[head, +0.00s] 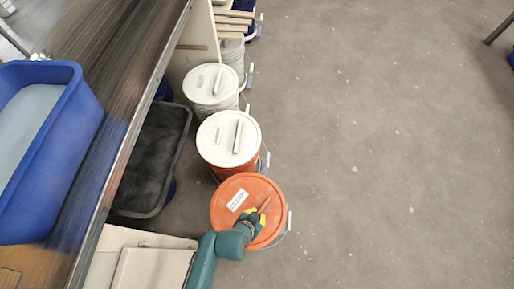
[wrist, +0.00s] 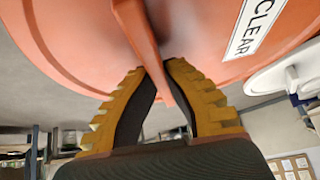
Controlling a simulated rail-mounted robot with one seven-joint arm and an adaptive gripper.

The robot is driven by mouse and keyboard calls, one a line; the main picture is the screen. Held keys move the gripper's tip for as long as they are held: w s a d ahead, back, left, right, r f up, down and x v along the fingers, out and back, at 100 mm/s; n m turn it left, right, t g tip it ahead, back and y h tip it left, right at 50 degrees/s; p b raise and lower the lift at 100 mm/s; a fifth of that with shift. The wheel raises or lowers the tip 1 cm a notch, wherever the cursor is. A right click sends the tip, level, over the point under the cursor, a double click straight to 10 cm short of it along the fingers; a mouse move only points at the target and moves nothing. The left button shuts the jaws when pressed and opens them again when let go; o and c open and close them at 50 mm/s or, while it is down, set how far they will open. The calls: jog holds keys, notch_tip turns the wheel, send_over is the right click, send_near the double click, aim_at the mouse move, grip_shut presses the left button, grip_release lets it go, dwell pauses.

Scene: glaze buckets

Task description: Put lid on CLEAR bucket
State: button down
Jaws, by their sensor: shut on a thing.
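The orange lid (head: 228,216) has a white label and a raised bar handle. In the wrist view the label on the lid (wrist: 90,40) reads CLEAR. My gripper (head: 260,215) is above the lid, and in the wrist view its yellow ribbed fingers (wrist: 165,75) are shut on the lid's handle (wrist: 142,32). The lid is over the nearest bucket in the row, whose wire bail and pale grip (head: 289,221) show at the right. The lid hides the bucket's rim, and I cannot tell if the lid is seated or slightly raised.
An orange bucket with a white lid (head: 215,145) stands just behind, and a white-lidded bucket (head: 209,82) stands beyond it. A dark grey bin (head: 150,160) and a bench with a blue tub (head: 85,120) are at left. The floor at right (head: 390,150) is clear.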

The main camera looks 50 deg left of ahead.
jog(key=shift+f, duration=0.1)
dwell(0.6)
jog(key=c, duration=0.6)
grip_release()
notch_tip(320, 180, up, 7)
jog(key=p, duration=0.7)
jog(key=shift+p, duration=0.4)
jog(key=shift+c, duration=0.3)
grip_shut()
